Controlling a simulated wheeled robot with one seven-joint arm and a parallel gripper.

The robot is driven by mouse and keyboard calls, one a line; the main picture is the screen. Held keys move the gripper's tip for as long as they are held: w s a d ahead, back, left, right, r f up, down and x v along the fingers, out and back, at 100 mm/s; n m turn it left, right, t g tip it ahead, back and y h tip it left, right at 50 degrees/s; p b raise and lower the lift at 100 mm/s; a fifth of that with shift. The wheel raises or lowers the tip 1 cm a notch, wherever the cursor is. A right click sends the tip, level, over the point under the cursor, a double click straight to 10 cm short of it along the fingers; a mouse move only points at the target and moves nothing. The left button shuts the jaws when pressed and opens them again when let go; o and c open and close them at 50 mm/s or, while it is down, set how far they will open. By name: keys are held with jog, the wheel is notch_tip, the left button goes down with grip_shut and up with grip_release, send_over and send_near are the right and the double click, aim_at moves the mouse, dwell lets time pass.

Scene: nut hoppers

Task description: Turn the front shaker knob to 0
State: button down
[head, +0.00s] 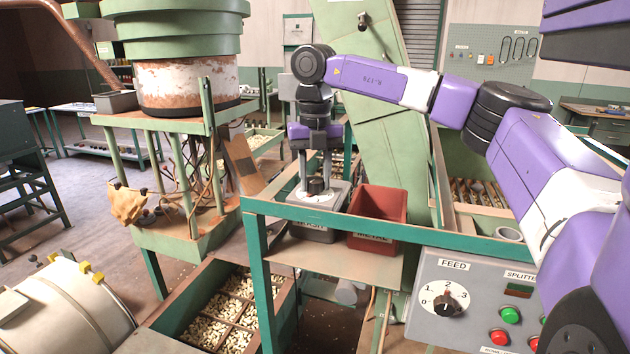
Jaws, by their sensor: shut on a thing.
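My gripper (315,172) points straight down over a small grey control box (340,197) in the middle of the head view. Its two fingers are shut on a black knob (317,185), one on each side. The knob sits in the middle of a white dial plate (311,198) on top of the box. The dial's marks and the knob's pointer are too small to read here.
A red bin (377,205) labelled METAL stands right of the box. A green frame rail (400,229) runs in front. A grey panel (470,275) at lower right carries a FEED knob (444,304) and coloured buttons. A tiered green hopper (175,35) stands left.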

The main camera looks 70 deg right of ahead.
aim_at(315, 180)
jog(key=n, duration=0.5)
jog(key=shift+n, duration=0.3)
jog(key=n, duration=0.5)
jog(key=shift+r, duration=0.1)
jog(key=n, duration=0.5)
jog(key=shift+n+p, duration=0.4)
jog(key=n, duration=0.4)
jog(key=shift+w+n+p, duration=0.1)
jog(key=shift+n+p, duration=0.2)
jog(key=shift+n, duration=0.1)
jog(key=c, duration=0.9)
grip_release()
jog(key=shift+c, duration=0.2)
jog(key=shift+r+b, duration=0.5)
jog(key=shift+r, duration=3.35)
